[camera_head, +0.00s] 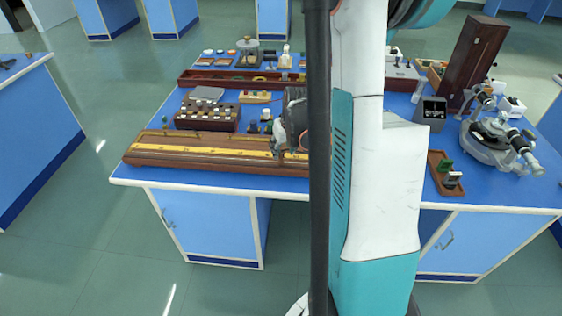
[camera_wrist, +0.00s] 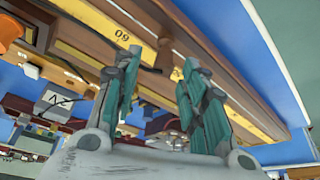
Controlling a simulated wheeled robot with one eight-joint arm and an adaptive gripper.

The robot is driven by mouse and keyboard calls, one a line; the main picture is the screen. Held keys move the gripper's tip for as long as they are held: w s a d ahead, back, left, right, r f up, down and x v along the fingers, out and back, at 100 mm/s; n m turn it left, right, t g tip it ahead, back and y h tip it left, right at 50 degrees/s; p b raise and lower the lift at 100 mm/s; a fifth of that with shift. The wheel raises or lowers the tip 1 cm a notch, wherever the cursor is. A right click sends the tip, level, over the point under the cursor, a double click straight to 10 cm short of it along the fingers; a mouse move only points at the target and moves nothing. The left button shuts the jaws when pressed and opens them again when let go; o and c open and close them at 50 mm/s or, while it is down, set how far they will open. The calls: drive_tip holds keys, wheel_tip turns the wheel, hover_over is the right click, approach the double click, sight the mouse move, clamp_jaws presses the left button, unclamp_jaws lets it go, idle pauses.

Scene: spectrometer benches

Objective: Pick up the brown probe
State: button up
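My gripper (camera_wrist: 162,62) shows in the wrist view with its two teal fingers spread apart. A small brown piece (camera_wrist: 165,53), which looks like the brown probe, shows between the fingertips, in front of the long wooden board; I cannot tell whether the fingers touch it. A dark thin lead or rod runs beside it. In the head view my gripper (camera_head: 290,135) hangs low over the right part of the wooden board with the yellow scale (camera_head: 215,147). My arm hides the board's right end there, and I cannot make out the probe in that view.
Behind the board stand a brown box of pegs (camera_head: 207,116), a grey box (camera_head: 206,94) and a long wooden tray (camera_head: 220,79). Right of my arm are a small wooden tray (camera_head: 446,186), a black box (camera_head: 431,112) and a spectrometer (camera_head: 492,140). The blue bench front strip is clear.

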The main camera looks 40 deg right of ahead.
sight(282, 152)
drive_tip(key=x, duration=0.1)
drive_tip(key=b+x, duration=0.1)
drive_tip(key=x, duration=0.1)
drive_tip(key=shift+a+f, duration=0.15)
drive_tip(key=shift+f, duration=0.3)
clamp_jaws()
drive_tip(key=shift+r, duration=0.1)
wheel_tip(282, 152, up, 19)
drive_tip(key=p, duration=0.7)
wheel_tip(282, 152, down, 18)
drive_tip(key=b, duration=0.8)
